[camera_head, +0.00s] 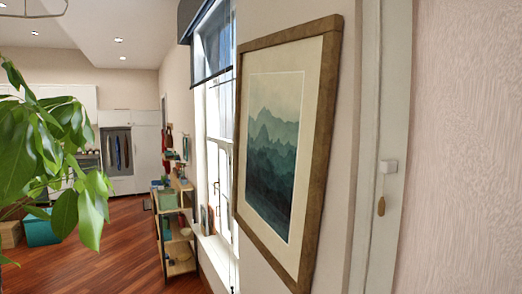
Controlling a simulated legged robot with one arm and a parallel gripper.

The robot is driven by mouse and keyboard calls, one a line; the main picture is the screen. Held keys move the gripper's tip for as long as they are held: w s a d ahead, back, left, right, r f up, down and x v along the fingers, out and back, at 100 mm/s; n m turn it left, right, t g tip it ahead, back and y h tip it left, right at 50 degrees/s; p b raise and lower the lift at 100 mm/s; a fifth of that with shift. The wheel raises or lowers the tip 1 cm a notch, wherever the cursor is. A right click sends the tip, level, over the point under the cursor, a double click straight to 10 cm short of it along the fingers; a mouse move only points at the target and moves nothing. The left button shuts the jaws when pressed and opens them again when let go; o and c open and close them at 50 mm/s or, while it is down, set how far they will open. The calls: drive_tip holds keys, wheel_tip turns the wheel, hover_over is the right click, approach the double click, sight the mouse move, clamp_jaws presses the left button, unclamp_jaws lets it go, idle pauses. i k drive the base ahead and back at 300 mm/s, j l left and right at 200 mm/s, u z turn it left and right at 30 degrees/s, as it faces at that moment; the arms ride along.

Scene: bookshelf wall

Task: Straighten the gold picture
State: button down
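A framed picture (274,150) hangs on the wall at the middle right of the head view. Its frame (315,165) is brownish gold, with a pale mat and a print of blue-green mountain layers. I see it at a steep angle. Its right side leans, with the top farther right than the bottom, so it looks tilted. How much of this is perspective I cannot tell. My gripper is not in view, and nothing touches the picture.
A leafy plant (45,150) fills the left foreground. White trim (378,220) with a small hanging pull is right of the picture. Wood floor (120,255) is clear at lower left.

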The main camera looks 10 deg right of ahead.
sight(286, 82)
drive_tip(key=i+u, duration=0.3)
drive_tip(key=i, duration=0.15)
drive_tip(key=i+u, duration=0.3)
drive_tip(key=i, duration=0.15)
